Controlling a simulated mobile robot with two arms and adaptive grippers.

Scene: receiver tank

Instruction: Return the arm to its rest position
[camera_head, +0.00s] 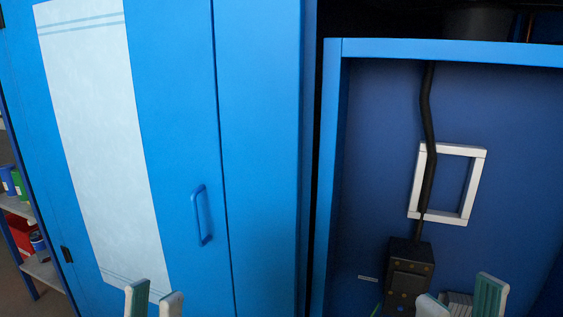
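My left gripper (154,299) shows only its two fingertips at the bottom edge, in front of the blue cabinet door (170,150). The tips stand apart with nothing visible between them. My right gripper (461,296) also shows only its fingertips at the bottom edge, in front of the open blue compartment. Its tips are wider apart, and a grey ribbed thing (458,301) shows between them; I cannot tell whether it lies behind them. The rest of both grippers and both arms are out of view.
The door has a blue handle (202,215) and a pale panel (100,130). In the compartment (450,50) are a black box (408,270), a black cable (428,120) and a white frame (471,186). A shelf (42,270) with several cans stands at far left.

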